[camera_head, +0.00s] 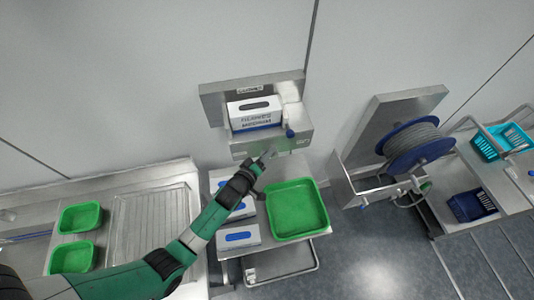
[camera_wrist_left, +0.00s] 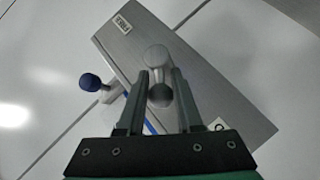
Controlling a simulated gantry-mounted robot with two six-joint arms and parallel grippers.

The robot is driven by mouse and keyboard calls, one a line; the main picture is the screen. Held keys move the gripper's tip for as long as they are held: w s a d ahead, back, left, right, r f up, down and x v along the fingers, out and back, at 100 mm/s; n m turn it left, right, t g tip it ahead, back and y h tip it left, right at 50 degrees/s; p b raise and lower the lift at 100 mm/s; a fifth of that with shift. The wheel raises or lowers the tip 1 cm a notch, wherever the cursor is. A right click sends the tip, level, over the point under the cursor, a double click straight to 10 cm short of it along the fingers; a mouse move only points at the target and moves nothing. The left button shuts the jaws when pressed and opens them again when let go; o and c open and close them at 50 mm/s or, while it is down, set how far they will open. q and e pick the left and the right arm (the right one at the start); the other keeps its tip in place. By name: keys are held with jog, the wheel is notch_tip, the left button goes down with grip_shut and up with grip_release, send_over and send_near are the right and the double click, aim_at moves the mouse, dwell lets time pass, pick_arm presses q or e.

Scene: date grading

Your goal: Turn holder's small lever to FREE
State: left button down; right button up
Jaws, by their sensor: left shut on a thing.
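The metal holder (camera_head: 243,151) is fixed to the wall at top centre and carries a white box (camera_head: 255,116) with a dark slot. My left gripper (camera_head: 268,155) reaches up to the holder's front face from the lower left. In the left wrist view the small grey lever (camera_wrist_left: 158,62), with a rounded end, lies between the fingers of my left gripper (camera_wrist_left: 159,90), which are shut on it. The holder's plate (camera_wrist_left: 225,100) shows behind it, tilted. The gripper hides part of the lever, and its setting cannot be read. My right gripper is not in view.
A blue-knobbed lever (camera_head: 290,132) stands at the holder's right; its knob also shows in the left wrist view (camera_wrist_left: 90,82). Below are a green tray (camera_head: 323,218) and white boxes (camera_head: 240,236). A cable reel (camera_head: 420,143) is to the right.

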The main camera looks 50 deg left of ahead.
pick_arm(q)
jog(key=c, duration=0.7)
grip_release()
jog(key=shift+o, duration=0.2)
jog(key=v, duration=1.1)
jog(key=shift+s+p, duration=0.25)
jog(key=shift+p, duration=0.05)
jog(key=shift+o, duration=0.2)
jog(key=shift+d+r, duration=0.1)
